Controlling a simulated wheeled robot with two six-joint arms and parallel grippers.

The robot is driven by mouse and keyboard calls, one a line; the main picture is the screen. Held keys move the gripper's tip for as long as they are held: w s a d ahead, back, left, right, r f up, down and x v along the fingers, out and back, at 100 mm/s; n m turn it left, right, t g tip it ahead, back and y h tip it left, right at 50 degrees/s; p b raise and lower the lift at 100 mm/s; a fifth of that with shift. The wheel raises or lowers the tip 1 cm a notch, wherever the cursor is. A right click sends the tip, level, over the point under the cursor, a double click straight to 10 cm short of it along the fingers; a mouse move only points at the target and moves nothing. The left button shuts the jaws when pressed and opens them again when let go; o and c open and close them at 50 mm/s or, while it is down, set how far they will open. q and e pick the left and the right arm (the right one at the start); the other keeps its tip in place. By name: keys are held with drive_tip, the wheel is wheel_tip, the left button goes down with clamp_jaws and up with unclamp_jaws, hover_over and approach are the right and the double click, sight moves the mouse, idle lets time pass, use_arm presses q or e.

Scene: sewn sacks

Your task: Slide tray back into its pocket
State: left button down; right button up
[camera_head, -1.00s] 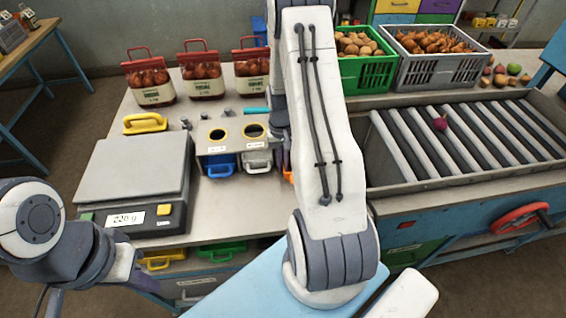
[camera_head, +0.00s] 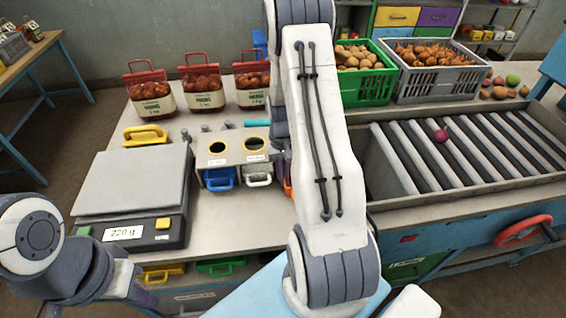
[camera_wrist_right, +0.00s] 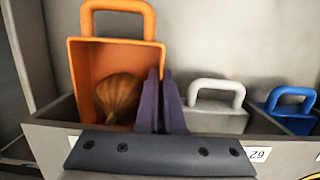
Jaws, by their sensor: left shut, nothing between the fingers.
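The orange tray (camera_wrist_right: 83,75), with a handle on top, stands at the left in the right wrist view. A brown onion (camera_wrist_right: 120,97) lies in it. It stands higher than the trays beside it. In the head view only an orange sliver (camera_head: 288,187) shows beside my right arm. My right gripper (camera_wrist_right: 161,74) has its two dark fingers close together at the tray's right wall. I cannot tell whether they hold that wall.
Grey (camera_wrist_right: 215,118) and blue (camera_wrist_right: 291,117) trays sit in the rack (camera_head: 208,157) to the right of the orange one in the wrist view. A scale (camera_head: 140,185) reading 220 g stands left of the rack.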

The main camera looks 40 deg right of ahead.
drive_tip(key=w+r, duration=0.1)
drive_tip(key=r, duration=0.2)
drive_tip(key=w+d+r, duration=0.1)
drive_tip(key=r, duration=0.2)
drive_tip(key=w+r, duration=0.1)
drive_tip(key=r, duration=0.2)
drive_tip(key=shift+d+r+b, duration=0.35)
drive_tip(key=shift+s+a+r+g, duration=0.2)
drive_tip(key=shift+s+r+g, duration=0.1)
drive_tip(key=shift+r, duration=0.05)
drive_tip(key=shift+s, duration=0.1)
